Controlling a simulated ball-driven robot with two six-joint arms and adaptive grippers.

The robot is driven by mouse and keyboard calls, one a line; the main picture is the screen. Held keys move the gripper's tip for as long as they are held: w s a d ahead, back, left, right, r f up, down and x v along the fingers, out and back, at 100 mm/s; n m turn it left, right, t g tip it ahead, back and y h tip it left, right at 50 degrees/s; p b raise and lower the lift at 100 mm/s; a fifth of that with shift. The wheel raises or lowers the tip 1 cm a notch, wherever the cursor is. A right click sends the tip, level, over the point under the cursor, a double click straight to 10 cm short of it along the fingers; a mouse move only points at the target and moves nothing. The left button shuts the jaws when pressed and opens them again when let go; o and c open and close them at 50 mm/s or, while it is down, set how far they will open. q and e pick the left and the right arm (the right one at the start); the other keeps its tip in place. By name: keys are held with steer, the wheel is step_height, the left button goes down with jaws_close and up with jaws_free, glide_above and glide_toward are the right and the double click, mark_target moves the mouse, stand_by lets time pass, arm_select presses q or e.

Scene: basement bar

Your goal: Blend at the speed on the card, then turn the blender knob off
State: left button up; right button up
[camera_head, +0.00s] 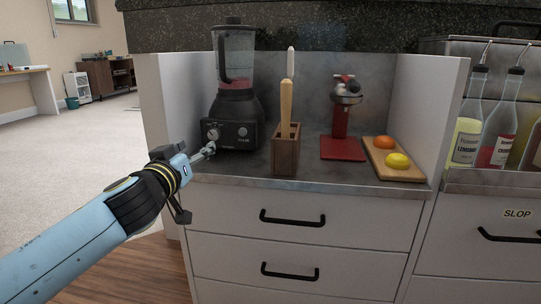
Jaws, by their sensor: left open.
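The blender (236,105) stands at the back left of the counter, with a black base and a clear lidded jar holding something reddish low down. A round light-coloured knob (213,134) is on the left of the base's front, with a smaller button beside it. My left gripper (204,153) is open just in front of and below the knob; whether it touches the knob I cannot tell. The knob's exact setting is too small to read. I cannot make out a speed card. My right gripper is not in view.
A wooden holder (285,155) with upright utensils stands right of the blender. A red juicer (342,125) and a wooden board (398,174) with an orange and a lemon are further right. White side panels flank the counter; bottles (467,130) stand beyond the right one.

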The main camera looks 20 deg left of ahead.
mark_target(213, 135)
arm_select(q)
steer(key=x, duration=0.9)
steer(key=shift+w+a+b, duration=0.1)
steer(key=shift+w+b, duration=0.15)
steer(key=shift+b, duration=0.1)
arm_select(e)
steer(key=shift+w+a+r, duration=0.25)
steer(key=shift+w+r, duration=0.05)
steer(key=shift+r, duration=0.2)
arm_select(q)
jaws_close()
